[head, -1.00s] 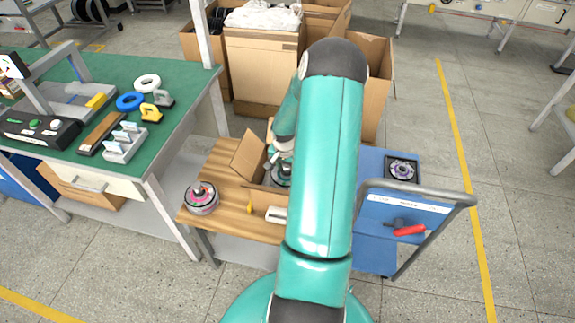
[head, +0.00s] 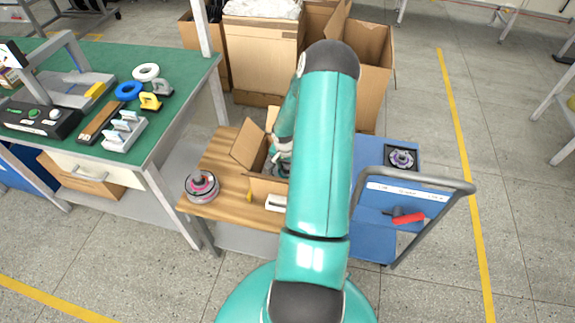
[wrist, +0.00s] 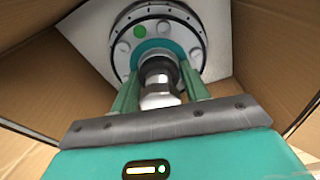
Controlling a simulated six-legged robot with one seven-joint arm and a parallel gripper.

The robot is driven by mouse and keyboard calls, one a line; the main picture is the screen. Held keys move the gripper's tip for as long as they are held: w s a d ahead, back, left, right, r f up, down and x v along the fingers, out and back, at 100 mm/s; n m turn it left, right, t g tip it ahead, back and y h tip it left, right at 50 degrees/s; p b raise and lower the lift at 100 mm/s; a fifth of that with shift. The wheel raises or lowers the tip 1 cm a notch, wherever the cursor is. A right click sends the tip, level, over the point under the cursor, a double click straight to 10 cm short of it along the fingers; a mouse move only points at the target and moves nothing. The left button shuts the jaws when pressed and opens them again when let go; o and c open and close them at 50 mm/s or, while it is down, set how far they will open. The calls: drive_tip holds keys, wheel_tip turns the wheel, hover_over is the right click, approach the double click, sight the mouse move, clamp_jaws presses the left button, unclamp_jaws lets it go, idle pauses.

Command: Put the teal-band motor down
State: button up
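The teal-band motor (wrist: 194,16) is a round grey hub with a teal ring around its centre and a green dot on its face. In the wrist view it is inside the cardboard box, over a pale panel. My gripper (wrist: 158,72) points at its centre, with a finger close against each side of the central shaft, shut on it. In the head view the open box (head: 247,148) stands on the wooden table top, and my arm hides much of it. Whether the motor rests fully on the panel is hard to tell.
A pink-band motor (head: 202,187) stands on the wooden top (head: 214,156), left of the box. A blue cart (head: 372,222) at right carries a motor in a dark tray (head: 401,158) and a red-handled tool (head: 408,218). A green workbench (head: 185,75) stands at left.

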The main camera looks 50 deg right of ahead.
drive_tip(key=o, duration=0.3)
drive_tip(key=shift+r, duration=0.1)
drive_tip(key=r, duration=0.4)
drive_tip(key=a+r, duration=0.1)
drive_tip(key=r, duration=0.7)
drive_tip(key=shift+s+a+r, duration=0.1)
drive_tip(key=shift+a, duration=0.15)
drive_tip(key=w+a+r+n+t+h, duration=0.15)
drive_tip(key=a+r+n, duration=0.25)
drive_tip(key=a+r, duration=0.65)
drive_tip(key=w+a+r+n, duration=0.3)
drive_tip(key=a+r, duration=0.7)
drive_tip(key=r, duration=0.1)
drive_tip(key=s+a+r+n+t+y, duration=0.1)
drive_tip(key=s+a+r+n, duration=0.3)
drive_tip(key=a, duration=0.5)
drive_tip(key=s+a+r+n+t+y, duration=0.2)
drive_tip(key=s+a+r+n, duration=0.2)
drive_tip(key=s+a+r, duration=0.2)
drive_tip(key=s+a, duration=0.2)
drive_tip(key=a, duration=0.2)
drive_tip(key=shift+a+t, duration=0.3)
drive_tip(key=shift+t, duration=0.05)
